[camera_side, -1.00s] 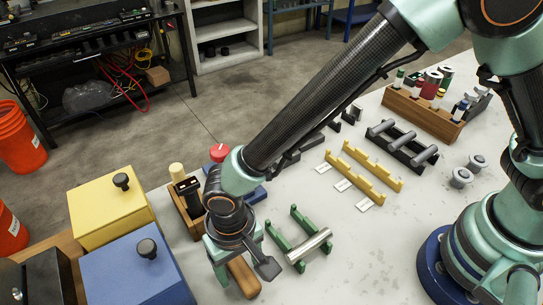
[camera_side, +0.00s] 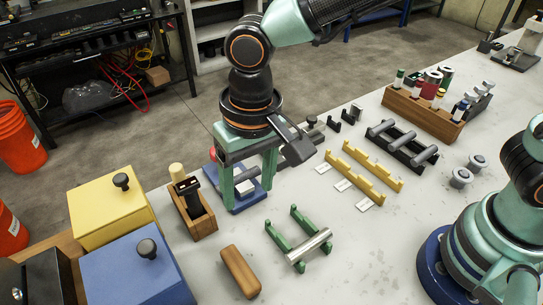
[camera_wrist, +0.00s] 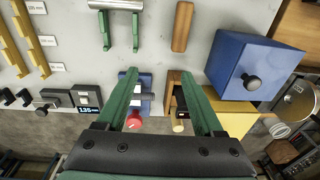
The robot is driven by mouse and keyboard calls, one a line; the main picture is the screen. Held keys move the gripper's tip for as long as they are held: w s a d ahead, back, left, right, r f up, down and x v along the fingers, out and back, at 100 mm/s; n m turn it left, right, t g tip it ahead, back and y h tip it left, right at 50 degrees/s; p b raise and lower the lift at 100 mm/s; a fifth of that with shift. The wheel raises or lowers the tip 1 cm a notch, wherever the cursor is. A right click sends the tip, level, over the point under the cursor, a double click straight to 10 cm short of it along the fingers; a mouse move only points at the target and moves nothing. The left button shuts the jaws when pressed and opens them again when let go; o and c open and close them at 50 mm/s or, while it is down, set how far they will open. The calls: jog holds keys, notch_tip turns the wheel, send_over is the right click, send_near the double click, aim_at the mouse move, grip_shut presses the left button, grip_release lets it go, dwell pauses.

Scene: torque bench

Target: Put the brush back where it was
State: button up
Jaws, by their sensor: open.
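A long brown wooden piece with rounded ends, which looks like the brush (camera_side: 240,271), lies flat on the bench in front of the blue box. No bristles show. It also lies at the top centre of the wrist view (camera_wrist: 183,27). My gripper (camera_side: 247,188) is open and empty, pointing down over the blue fixture (camera_side: 252,203), well apart from the brush. In the wrist view my two green fingers (camera_wrist: 160,75) are spread, with nothing between them. A wooden holder (camera_side: 203,226) beside it contains a black tool and a cream-topped piece.
A yellow box (camera_side: 105,215) and a blue box (camera_side: 130,275) with black knobs stand at the left. A green rack (camera_side: 285,240) bearing a metal cylinder is right of the brush. Yellow racks (camera_side: 370,168) stand farther right. The bench is bare around the brush.

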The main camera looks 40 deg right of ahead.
jog(key=d+r+t, duration=0.2)
jog(key=d+r, duration=0.2)
jog(key=d, duration=1)
jog(key=d+r+t, duration=0.3)
jog(key=d+r, duration=0.1)
jog(key=d, duration=1.1)
jog(key=shift+r+h, duration=0.2)
jog(key=shift+h, duration=0.1)
